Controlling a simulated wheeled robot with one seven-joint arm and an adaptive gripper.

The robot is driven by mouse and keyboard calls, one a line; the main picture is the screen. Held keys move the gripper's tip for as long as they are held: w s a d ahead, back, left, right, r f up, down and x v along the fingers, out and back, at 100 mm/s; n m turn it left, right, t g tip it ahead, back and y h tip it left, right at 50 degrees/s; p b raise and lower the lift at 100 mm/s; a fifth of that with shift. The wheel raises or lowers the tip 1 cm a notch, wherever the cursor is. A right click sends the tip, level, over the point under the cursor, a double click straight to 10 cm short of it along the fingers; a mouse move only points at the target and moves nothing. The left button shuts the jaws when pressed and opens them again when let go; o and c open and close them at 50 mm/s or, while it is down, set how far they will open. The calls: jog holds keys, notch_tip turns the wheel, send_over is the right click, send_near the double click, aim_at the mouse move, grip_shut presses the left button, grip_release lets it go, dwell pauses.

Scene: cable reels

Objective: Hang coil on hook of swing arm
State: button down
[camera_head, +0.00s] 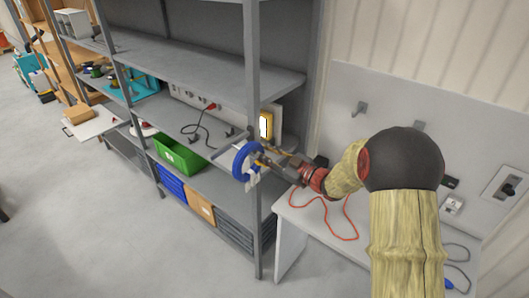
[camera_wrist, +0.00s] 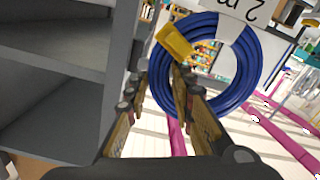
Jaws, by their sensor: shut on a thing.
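The blue coil (camera_head: 239,163) is held up in front of the shelf's upright post. It has a yellow band and a white label, and its ring also fills the upper middle of the wrist view (camera_wrist: 249,65). My gripper (camera_head: 263,160) is shut on the coil at its right side; its two fingers reach towards the ring in the wrist view (camera_wrist: 160,72). A thin grey bar (camera_head: 229,144), perhaps the swing arm, shows just behind and left of the coil. I cannot make out its hook or whether the coil touches it.
The grey shelf post (camera_head: 252,90) stands close to the coil and gripper. A white table (camera_head: 308,222) with a red cable is at right. Open floor (camera_head: 110,235) lies at left.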

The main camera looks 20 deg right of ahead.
jog(key=c, duration=1.5)
grip_release()
jog(key=shift+o, duration=0.8)
jog(key=o, duration=0.5)
jog(key=shift+s, duration=0.1)
jog(key=v, duration=1.1)
